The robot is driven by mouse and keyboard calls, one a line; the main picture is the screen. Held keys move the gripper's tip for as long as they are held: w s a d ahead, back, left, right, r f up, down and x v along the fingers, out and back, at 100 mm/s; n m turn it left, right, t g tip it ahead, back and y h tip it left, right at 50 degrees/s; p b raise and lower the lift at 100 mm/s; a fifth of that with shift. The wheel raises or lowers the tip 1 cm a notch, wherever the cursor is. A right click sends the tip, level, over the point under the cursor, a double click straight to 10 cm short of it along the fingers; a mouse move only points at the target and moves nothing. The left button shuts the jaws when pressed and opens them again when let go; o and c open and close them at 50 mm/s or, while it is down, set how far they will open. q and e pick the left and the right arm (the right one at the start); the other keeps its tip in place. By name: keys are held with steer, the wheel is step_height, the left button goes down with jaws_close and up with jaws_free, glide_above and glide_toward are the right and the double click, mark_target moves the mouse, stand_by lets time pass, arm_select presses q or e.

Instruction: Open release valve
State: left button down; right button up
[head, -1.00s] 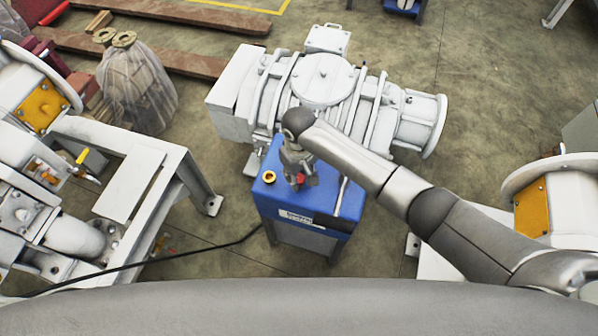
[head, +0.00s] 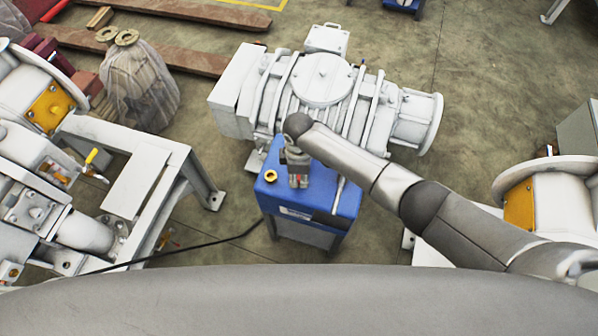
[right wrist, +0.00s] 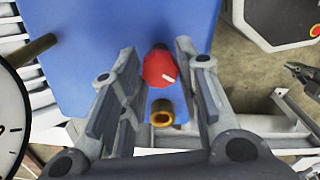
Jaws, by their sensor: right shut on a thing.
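A blue vacuum unit (head: 343,203) stands in the middle of the head view. On its face, a red knob (right wrist: 160,68) shows between my fingers in the right wrist view; I take it for the release valve. My right gripper (head: 298,184) reaches down over the unit from the right. In the head view the gripper hides the knob. A brass fitting (right wrist: 162,112) sits close to the knob. My left gripper is not in view.
A white pump (head: 322,80) stands behind the blue unit. A white frame with machinery (head: 170,150) is at left, and another flanged machine (head: 565,195) is at right. A black cable (head: 170,254) runs to the unit. A round gauge (right wrist: 10,125) is at the wrist view's left edge.

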mark_target(299, 177)
steer(key=n, duration=0.5)
stand_by(0.5)
steer(key=o, duration=1)
step_height(299, 177, up, 12)
steer(key=shift+r, duration=0.1)
stand_by(0.6)
